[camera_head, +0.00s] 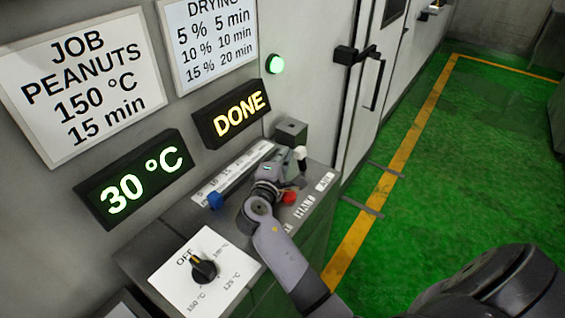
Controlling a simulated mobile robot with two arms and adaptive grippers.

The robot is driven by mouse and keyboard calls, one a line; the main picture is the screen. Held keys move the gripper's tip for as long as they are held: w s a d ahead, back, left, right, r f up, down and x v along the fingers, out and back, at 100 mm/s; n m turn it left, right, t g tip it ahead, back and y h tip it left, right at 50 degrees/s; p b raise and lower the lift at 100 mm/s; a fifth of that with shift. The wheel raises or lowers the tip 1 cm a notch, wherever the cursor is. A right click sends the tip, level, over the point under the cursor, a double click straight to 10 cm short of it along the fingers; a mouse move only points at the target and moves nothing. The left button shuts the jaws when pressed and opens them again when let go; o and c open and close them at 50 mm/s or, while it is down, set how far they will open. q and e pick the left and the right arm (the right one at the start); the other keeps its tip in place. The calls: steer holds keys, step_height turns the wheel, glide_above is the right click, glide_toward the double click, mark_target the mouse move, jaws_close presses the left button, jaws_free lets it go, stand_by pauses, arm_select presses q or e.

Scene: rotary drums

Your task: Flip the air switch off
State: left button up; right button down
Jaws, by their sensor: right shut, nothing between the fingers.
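The control panel (180,222) juts out from the machine wall. A small label that seems to read AIR (325,181) is at its right end. A white-tipped lever (300,153) stands up near that label, just beyond my right gripper; it appears to be the air switch. My right gripper (287,175) is shut and empty over the right part of the panel. It hides part of the panel and the lever's base. I cannot tell whether it touches the lever. My left gripper is not in view.
A red knob (290,198) sits close to my right gripper, by a MAIN label (304,206). A blue slider knob (216,200) and a black dial (204,268) pointing to OFF are on the panel. Displays read DONE (231,114) and 30 °C (135,180). A green lamp (275,64) glows.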

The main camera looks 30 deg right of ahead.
steer(key=shift+s+d+m+t+b, duration=0.25)
steer(key=shift+s+m+t+b, duration=0.25)
steer(key=shift+m+b, duration=0.45)
steer(key=shift+s+d+r+b, duration=0.25)
steer(key=shift+s+r+b, duration=0.05)
steer(key=shift+s+b, duration=0.35)
steer(key=shift+s+r+m+h, duration=0.1)
steer(key=shift+s+m+h, duration=0.05)
steer(key=shift+m+h, duration=0.2)
steer(key=shift+r, duration=0.25)
steer(key=shift+v, duration=3.75)
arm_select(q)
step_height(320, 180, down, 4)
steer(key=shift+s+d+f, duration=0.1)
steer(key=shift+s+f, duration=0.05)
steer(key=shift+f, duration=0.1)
